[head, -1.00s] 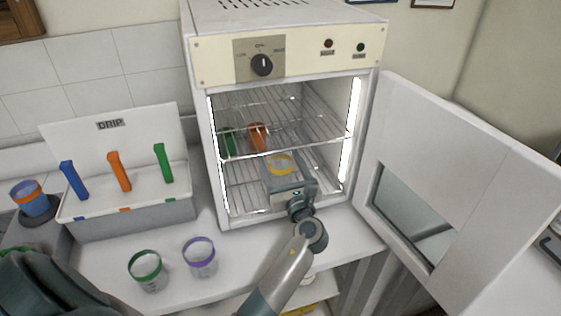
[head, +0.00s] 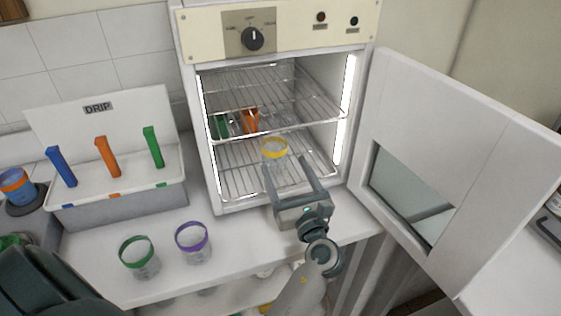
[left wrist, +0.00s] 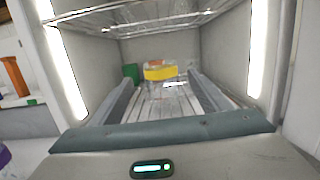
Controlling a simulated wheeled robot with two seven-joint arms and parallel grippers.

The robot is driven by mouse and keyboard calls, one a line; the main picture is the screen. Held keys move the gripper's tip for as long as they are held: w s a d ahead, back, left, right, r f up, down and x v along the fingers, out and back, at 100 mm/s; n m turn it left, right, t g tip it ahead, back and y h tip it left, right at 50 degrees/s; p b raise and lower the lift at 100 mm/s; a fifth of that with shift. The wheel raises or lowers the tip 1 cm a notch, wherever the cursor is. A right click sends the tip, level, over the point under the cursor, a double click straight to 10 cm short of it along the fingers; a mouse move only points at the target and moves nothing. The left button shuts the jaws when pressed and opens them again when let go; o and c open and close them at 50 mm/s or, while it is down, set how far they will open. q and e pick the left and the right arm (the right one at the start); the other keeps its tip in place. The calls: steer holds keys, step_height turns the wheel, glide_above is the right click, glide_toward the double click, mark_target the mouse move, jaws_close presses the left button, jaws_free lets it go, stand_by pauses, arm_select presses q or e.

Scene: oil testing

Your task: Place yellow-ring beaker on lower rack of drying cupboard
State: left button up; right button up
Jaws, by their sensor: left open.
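The yellow-ring beaker (head: 274,150), clear with a yellow band at its rim, stands upright on the lower rack (head: 236,180) of the open drying cupboard (head: 207,190). It also shows straight ahead in the left wrist view (left wrist: 160,71), near the fingertips. My left gripper (head: 286,163) is open and empty at the cupboard mouth. Its two fingers point inward, with the beaker just beyond them and apart from the palm. Whether a finger still overlaps the beaker's side is hard to tell. My right gripper is not in view.
The cupboard door (head: 480,150) stands open at the right. The upper rack (head: 270,90) is above the beaker. A green item (head: 220,126) and an orange item (head: 250,120) are inside at left. Green-ring (head: 139,258) and purple-ring (head: 193,243) beakers and a drip box (head: 115,205) stand left.

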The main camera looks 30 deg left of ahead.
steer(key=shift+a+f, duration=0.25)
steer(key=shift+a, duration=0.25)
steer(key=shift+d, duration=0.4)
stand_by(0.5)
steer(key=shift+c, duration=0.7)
